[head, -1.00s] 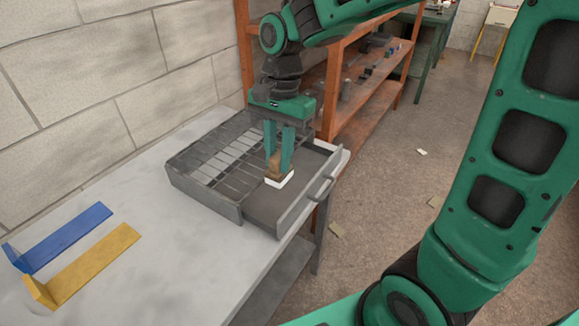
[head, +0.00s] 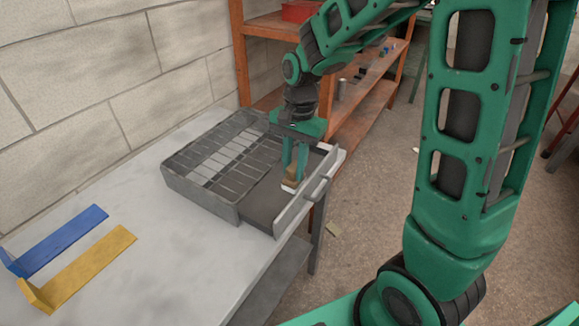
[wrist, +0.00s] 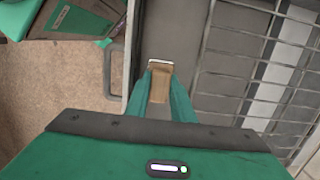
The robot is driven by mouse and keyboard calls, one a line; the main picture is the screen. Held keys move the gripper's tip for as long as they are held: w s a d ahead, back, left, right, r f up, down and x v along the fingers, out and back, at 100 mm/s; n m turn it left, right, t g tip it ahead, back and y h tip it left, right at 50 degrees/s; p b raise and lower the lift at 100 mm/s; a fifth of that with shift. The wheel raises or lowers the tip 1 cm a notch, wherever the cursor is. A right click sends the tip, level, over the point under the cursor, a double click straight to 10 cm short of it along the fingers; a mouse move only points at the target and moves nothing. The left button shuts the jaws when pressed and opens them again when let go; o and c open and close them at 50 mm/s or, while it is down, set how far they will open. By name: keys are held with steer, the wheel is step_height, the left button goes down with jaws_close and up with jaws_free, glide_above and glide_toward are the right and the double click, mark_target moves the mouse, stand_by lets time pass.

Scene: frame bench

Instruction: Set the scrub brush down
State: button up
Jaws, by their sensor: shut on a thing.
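The scrub brush (head: 290,181) has a brown wooden body and a white lower part. It also shows in the wrist view (wrist: 159,88). My gripper (head: 294,168) points down over the open drawer (head: 262,206) of the grey gridded unit and is shut on the brush's brown body. In the wrist view my gripper (wrist: 160,90) has a finger on each side of the brush. The brush is inside the drawer's outline, close to the front wall with the handle. I cannot tell whether its white underside touches the drawer floor.
The unit's wire-grid top (head: 222,155) lies behind the drawer. A blue L-shaped piece (head: 60,240) and a yellow one (head: 85,265) lie on the grey bench (head: 150,240) at left. An orange shelf rack (head: 365,110) stands behind. The bench's middle is clear.

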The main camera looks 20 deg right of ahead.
steer(key=o, duration=0.9)
steer(key=shift+f, duration=0.1)
steer(key=r, duration=0.8)
steer(key=w+d+r, duration=0.1)
steer(key=r, duration=0.3)
steer(key=shift+d+r, duration=0.1)
steer(key=shift+r, duration=0.05)
steer(key=s+d+f+n, duration=0.1)
steer(key=s+d, duration=0.4)
steer(key=s, duration=0.3)
steer(key=s+d+f+n, duration=0.2)
steer(key=s+d, duration=0.3)
steer(key=s, duration=0.3)
steer(key=s+d+f+n+h, duration=0.1)
steer(key=s+d+f, duration=0.1)
steer(key=s+d, duration=0.3)
steer(key=shift+s+d+t, duration=0.15)
steer(key=shift+s+t, duration=0.05)
steer(key=shift+s, duration=0.65)
steer(key=shift+s+d+t, duration=0.1)
steer(key=shift+s+t, duration=0.1)
steer(key=shift+s, duration=0.65)
